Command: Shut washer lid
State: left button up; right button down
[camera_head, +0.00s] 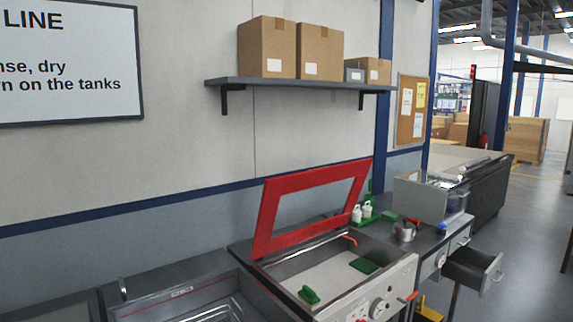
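The washer lid is a red frame with an open middle (268,217). It stands raised and leans back, hinged along the rear of the washer. The washer (393,287) is a steel tank with dials on its front panel, at the lower middle of the head view. Its tank is uncovered, with a light interior. A green brush-like item (309,295) lies at its front left edge and a green pad (363,265) at its right inside. Neither of my grippers shows in this view.
A second steel tank (150,309) is at the left. A counter at the right holds white bottles (357,213), a metal pot (404,232) and a steel box unit (425,199). A drawer (472,268) juts out at the right. A shelf (300,83) with cartons hangs above.

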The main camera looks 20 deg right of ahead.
aim_at(263, 245)
jog(key=l+u, duration=1.05)
jog(key=l, duration=0.35)
jog(key=k+l+u, duration=0.2)
jog(key=l, duration=0.85)
jog(key=k+l+u, duration=0.1)
jog(key=l, duration=0.4)
